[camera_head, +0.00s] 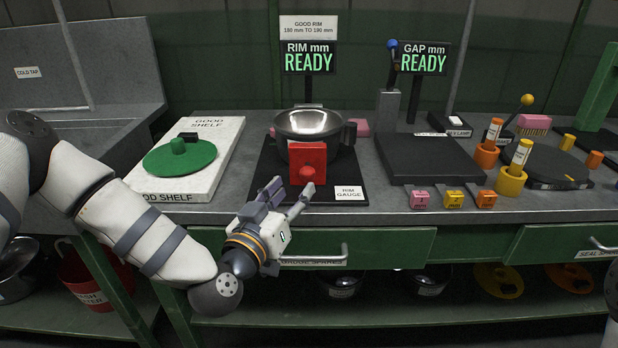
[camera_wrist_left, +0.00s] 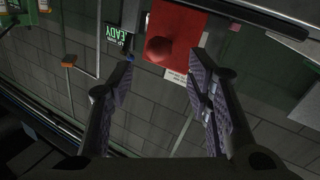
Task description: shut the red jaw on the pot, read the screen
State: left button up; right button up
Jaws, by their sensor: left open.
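The red jaw (camera_head: 307,163) is an upright red plate with a round red knob, at the front of the black rim gauge base (camera_head: 265,182). A shiny metal pot (camera_head: 312,124) sits on the gauge behind the jaw; whether they touch is hidden. The rim screen (camera_head: 308,58) reads "RIM mm READY" in green. My left gripper (camera_head: 289,196) is open and empty, just in front and left of the knob. In the left wrist view the red jaw (camera_wrist_left: 178,35) lies beyond the spread fingers (camera_wrist_left: 165,90). My right gripper is not in view.
A good shelf (camera_head: 228,150) with a green round lid (camera_head: 180,157) is at left. A second screen (camera_head: 423,58) reads "GAP mm READY" above a black plate (camera_head: 430,160). Pink, yellow and orange blocks (camera_head: 453,199) line the front edge. A drawer handle (camera_head: 314,258) juts out below.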

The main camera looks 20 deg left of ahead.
aim_at(305, 165)
pick_arm(q)
jog(key=w, duration=0.5)
jog(key=shift+w+d+f, duration=0.15)
jog(key=shift+d+f, duration=0.1)
jog(key=shift+d, duration=0.1)
jog(key=shift+w+d+r+b, duration=0.15)
jog(key=shift+w+b, duration=0.15)
jog(key=shift+w, duration=0.15)
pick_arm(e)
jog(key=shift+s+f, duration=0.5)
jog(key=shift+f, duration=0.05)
pick_arm(q)
jog(key=c, duration=1)
jog(key=shift+w+a+b, duration=0.15)
jog(key=shift+w+a, duration=0.05)
jog(key=shift+w, duration=0.5)
jog(key=shift+w+a+b, duration=0.15)
jog(key=shift+w+a, duration=0.1)
jog(key=shift+w, duration=0.45)
jog(key=shift+w+a+b, duration=0.15)
jog(key=shift+w+a, duration=0.05)
jog(key=shift+w, duration=0.5)
jog(key=o, duration=1)
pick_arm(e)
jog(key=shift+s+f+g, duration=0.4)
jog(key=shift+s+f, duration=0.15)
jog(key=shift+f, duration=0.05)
